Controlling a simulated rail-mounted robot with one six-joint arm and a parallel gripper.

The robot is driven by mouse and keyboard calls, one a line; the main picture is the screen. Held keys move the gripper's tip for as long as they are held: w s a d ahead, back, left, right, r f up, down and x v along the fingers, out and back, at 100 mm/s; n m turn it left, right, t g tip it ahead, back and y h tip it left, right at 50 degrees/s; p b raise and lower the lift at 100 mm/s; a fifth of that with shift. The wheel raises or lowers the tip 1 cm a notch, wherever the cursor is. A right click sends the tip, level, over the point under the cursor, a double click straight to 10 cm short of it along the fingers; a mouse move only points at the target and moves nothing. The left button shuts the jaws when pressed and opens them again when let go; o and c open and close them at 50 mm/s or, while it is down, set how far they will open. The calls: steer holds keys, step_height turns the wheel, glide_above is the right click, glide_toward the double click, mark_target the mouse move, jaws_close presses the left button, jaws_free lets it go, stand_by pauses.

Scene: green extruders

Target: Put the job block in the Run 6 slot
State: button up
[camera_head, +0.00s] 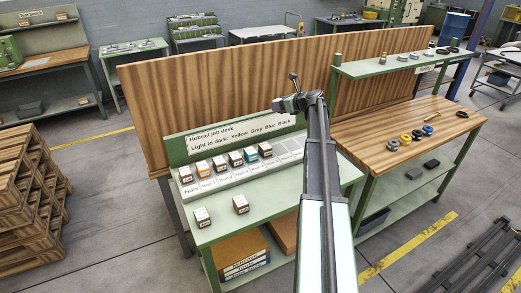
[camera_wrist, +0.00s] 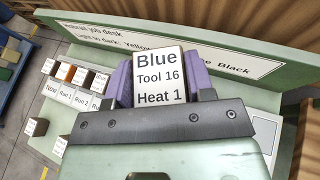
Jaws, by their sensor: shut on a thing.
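In the wrist view my gripper (camera_wrist: 161,88) is shut on the job block (camera_wrist: 158,77), between two purple fingers. Its white label reads "Blue Tool 16 Heat 1". In the head view my gripper (camera_head: 297,101) is raised in front of the sign at the desk's right part. The slot rack (camera_head: 217,184) holds a row of several blocks at its left. Pale empty slots (camera_head: 281,153) show at its right, partly behind my arm. The wrist view shows slot labels "Now", "Run 1" and "Run 2" (camera_wrist: 82,101). I cannot read which slot is Run 6.
Two loose blocks (camera_head: 202,217) (camera_head: 240,204) lie on the green desk in front of the rack. A sign (camera_head: 235,134) reading "Light to dark: Yellow Grey Blue Black" stands behind it. A wooden bench (camera_head: 400,130) with coloured rings is at the right. The desk's front middle is clear.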

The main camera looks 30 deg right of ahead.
mark_target(279, 149)
steer(key=shift+s+f, duration=0.1)
steer(key=shift+f, duration=0.15)
step_height(279, 149, down, 20)
steer(key=b, duration=2)
steer(key=shift+d+b, duration=0.15)
steer(key=shift+b, duration=0.15)
steer(key=shift+r+p, duration=0.3)
steer(key=shift+f, duration=0.25)
steer(key=o, duration=0.7)
steer(key=shift+r, duration=0.1)
